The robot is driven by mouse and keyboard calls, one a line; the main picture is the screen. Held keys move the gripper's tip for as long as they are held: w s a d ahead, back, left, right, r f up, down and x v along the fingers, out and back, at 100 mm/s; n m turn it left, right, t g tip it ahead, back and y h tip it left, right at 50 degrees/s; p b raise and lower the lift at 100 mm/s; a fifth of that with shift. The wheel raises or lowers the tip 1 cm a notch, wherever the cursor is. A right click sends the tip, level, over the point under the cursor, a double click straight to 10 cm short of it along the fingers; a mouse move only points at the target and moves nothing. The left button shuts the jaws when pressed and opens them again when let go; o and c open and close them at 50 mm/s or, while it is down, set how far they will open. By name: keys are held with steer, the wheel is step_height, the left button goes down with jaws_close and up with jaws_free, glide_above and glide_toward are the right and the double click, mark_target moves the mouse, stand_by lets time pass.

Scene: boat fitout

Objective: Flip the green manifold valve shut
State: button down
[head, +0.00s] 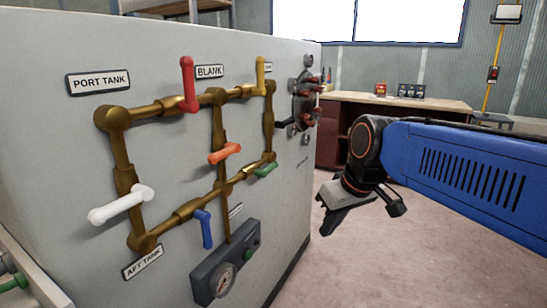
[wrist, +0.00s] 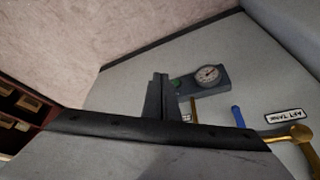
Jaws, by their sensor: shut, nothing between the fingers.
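The green valve handle (head: 265,170) sits on the right side of the brass pipe manifold (head: 119,150) on the grey panel in the head view. It points sideways, slightly tilted, beside the right-hand pipe. My gripper (head: 326,228) is to the right of the panel, clear of the manifold, pointing down and to the left. In the wrist view my gripper's fingers (wrist: 160,82) are together and hold nothing. The green handle does not show in the wrist view; a blue handle (wrist: 238,116) and part of the brass pipe (wrist: 290,134) do.
Red (head: 188,84), yellow (head: 261,74), orange (head: 225,153), white (head: 121,205) and blue (head: 204,228) handles surround the green one. A gauge box (head: 226,262) juts out below. A round fitting with red parts (head: 305,98) is at the panel's far end. Floor (head: 370,265) is open at right.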

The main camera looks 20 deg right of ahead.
steer(key=w+r+n+y, duration=0.1)
steer(key=w+r+n, duration=0.1)
steer(key=w+r, duration=0.4)
steer(key=w+r+n+y, duration=0.1)
steer(key=w+r, duration=0.4)
steer(key=w, duration=0.8)
steer(key=w+r+n+y, duration=0.1)
steer(key=w+r+n, duration=0.3)
steer(key=w, duration=0.6)
step_height(320, 180, up, 3)
steer(key=shift+w+a+f+y, duration=0.2)
steer(key=shift+w+a+y, duration=0.1)
steer(key=shift+a+y, duration=0.1)
glide_above(273, 168)
steer(key=f, duration=0.8)
steer(key=shift+w+a+f, duration=0.1)
steer(key=shift+w+a, duration=0.05)
steer(key=shift+w, duration=0.05)
step_height(273, 168, down, 3)
steer(key=shift+s+f, duration=0.1)
steer(key=shift+s, duration=0.05)
steer(key=shift+d+f, duration=0.2)
steer(key=shift+f, duration=0.25)
